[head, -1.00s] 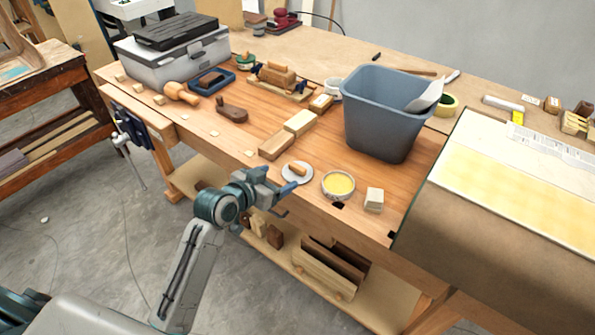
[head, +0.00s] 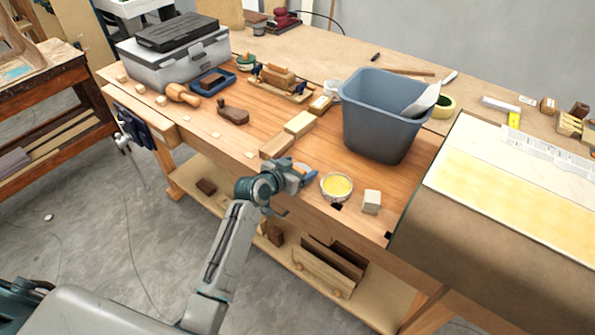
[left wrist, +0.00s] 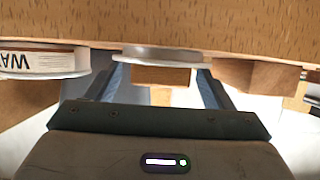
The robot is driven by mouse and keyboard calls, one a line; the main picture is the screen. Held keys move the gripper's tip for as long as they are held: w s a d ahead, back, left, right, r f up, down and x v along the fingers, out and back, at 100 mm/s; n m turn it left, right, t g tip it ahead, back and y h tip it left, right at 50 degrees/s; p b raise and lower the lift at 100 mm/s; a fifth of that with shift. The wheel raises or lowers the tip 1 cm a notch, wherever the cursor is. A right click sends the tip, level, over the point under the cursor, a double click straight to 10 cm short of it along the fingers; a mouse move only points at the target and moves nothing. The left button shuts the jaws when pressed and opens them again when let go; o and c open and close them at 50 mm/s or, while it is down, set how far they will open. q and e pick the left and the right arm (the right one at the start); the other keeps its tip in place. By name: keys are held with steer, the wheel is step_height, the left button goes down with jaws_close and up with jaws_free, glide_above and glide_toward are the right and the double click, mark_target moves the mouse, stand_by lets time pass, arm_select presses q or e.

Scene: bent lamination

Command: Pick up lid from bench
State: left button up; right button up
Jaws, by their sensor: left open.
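The lid (left wrist: 150,54) is a pale round disc with a block-shaped wooden handle (left wrist: 160,76). In the left wrist view it appears upside down, under the bench top at the top of the picture. My left gripper (left wrist: 165,88) is open, with its two blue fingers on either side of the handle. In the head view my left gripper (head: 304,178) is at the bench's front edge, over the lid, and hides most of it. I cannot tell whether the fingers touch the handle. My right gripper is in neither view.
An open tin of yellow wax (head: 337,186) stands close to the right of the gripper, with a pale block (head: 372,201) beyond it. Wooden blocks (head: 277,145) lie just behind. A blue-grey bin (head: 380,125) stands further back on the bench (head: 240,160).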

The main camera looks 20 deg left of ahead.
arm_select(q)
steer(key=shift+s, duration=0.1)
steer(key=shift+c, duration=0.4)
steer(key=c, duration=1)
steer(key=shift+r, duration=0.2)
steer(key=shift+c, duration=0.2)
